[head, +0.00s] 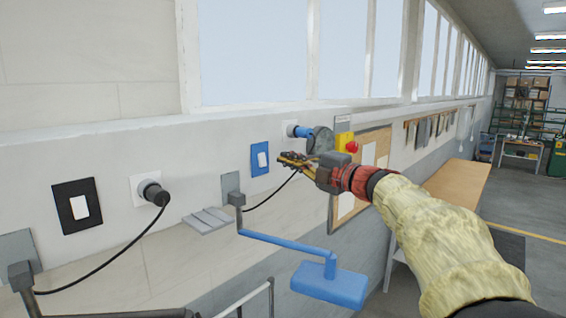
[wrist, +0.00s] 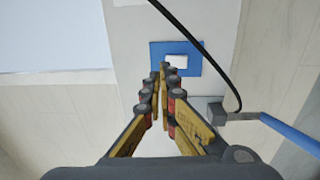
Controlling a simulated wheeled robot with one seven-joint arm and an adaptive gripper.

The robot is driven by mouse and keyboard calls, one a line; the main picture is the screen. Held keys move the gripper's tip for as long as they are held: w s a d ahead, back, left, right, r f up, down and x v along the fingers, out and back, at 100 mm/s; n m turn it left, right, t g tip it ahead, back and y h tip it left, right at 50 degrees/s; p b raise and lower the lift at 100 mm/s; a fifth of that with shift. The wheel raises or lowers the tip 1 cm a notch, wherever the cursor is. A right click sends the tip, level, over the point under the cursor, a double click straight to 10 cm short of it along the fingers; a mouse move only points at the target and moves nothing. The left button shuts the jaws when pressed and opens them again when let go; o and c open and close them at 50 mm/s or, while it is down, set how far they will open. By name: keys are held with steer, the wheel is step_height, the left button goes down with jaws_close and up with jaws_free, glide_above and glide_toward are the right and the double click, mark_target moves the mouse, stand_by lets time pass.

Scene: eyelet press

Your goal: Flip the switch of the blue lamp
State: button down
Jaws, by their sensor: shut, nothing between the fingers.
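The blue lamp (head: 328,284) hangs from a blue arm on a grey wall bracket (head: 236,197). In the wrist view its blue arm (wrist: 288,132) shows at the right. A blue switch plate (head: 254,171) with a white rocker (head: 263,159) is on the wall above the bracket. In the wrist view the plate (wrist: 158,50) and rocker (wrist: 176,61) lie just beyond my fingertips. My gripper (head: 284,160) is shut and empty, at the right of the plate in the head view. In the wrist view its tips (wrist: 164,70) overlap the plate's lower edge; I cannot tell whether they touch.
A black switch plate (head: 65,221) and a plug with a black cable (head: 153,192) are to the left. A black cable (wrist: 226,80) curves past the blue plate. A red button on a yellow box (head: 345,143) is behind my wrist. A small grey shelf (head: 208,219) juts out below.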

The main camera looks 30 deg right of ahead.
steer(key=s+d+r+b, duration=0.1)
steer(key=s+d, duration=0.1)
steer(key=s, duration=0.4)
steer(key=shift+d, duration=0.25)
steer(key=shift+r, duration=0.1)
steer(key=shift+a+r, duration=0.1)
